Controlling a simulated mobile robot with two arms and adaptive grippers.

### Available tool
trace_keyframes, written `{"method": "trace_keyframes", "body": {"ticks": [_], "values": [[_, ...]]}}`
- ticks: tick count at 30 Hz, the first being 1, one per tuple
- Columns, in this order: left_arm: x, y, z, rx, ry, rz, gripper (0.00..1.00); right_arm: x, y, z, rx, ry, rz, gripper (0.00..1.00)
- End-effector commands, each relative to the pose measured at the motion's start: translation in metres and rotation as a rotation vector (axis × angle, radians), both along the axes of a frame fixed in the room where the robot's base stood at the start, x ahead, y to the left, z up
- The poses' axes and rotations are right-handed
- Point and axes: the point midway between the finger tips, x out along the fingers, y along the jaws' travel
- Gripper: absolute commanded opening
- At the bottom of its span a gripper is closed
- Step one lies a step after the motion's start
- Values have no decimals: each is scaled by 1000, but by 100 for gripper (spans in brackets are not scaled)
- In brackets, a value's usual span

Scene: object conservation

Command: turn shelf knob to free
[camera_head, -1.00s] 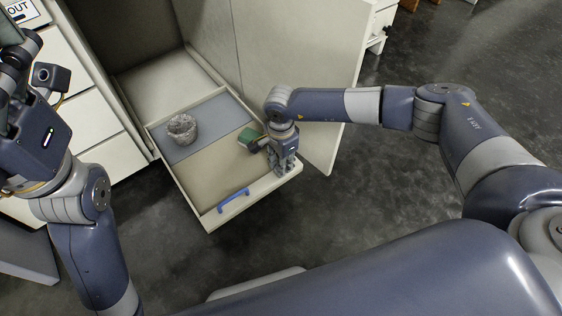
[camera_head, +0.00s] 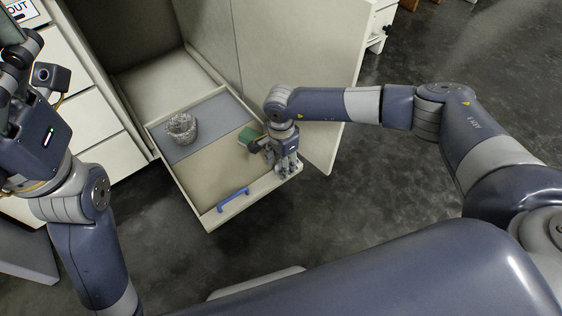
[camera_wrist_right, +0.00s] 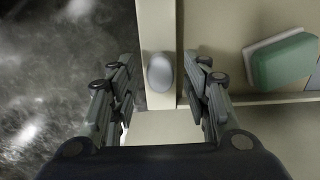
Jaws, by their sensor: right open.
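The shelf knob (camera_wrist_right: 160,72) is a small pale grey oval on the rim of the pulled-out shelf, seen in the right wrist view. My right gripper (camera_wrist_right: 160,95) is open, with one finger on each side of the knob and no visible contact. In the head view my right gripper (camera_head: 286,172) points down at the front right corner of the shelf (camera_head: 220,217) and hides the knob. My left gripper (camera_head: 12,100) is only partly in view at the left edge, and its jaws cannot be made out.
On the shelf stand a grey textured pot-like object (camera_head: 182,129) and a green block (camera_head: 248,137) close to my right gripper. An open cabinet door (camera_head: 300,60) stands behind my right arm. Dark floor is clear in front.

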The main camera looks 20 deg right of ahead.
Motion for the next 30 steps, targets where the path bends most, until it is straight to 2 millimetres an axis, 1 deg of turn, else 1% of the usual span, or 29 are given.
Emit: {"method": "trace_keyframes", "body": {"ticks": [2,5,12,15,18,21,24,30], "values": [[0,0,0,-1,0,0,86,1,0,6,1,-2,-1,44],[0,0,0,-1,-1,-1,86,2,0,20,2,-5,1,44],[0,0,0,-3,-1,-1,86,2,0,71,2,-5,1,44],[-1,0,0,-3,-1,-1,86,1,0,90,0,-4,1,44],[-1,0,0,-4,-2,-2,86,1,0,105,1,-2,0,44],[-1,0,0,-4,-2,-2,86,1,0,114,1,-2,0,44],[-1,0,0,-4,-2,-2,86,0,0,118,0,1,0,44],[-1,0,0,-4,-2,-2,86,0,0,119,0,1,0,44]]}}
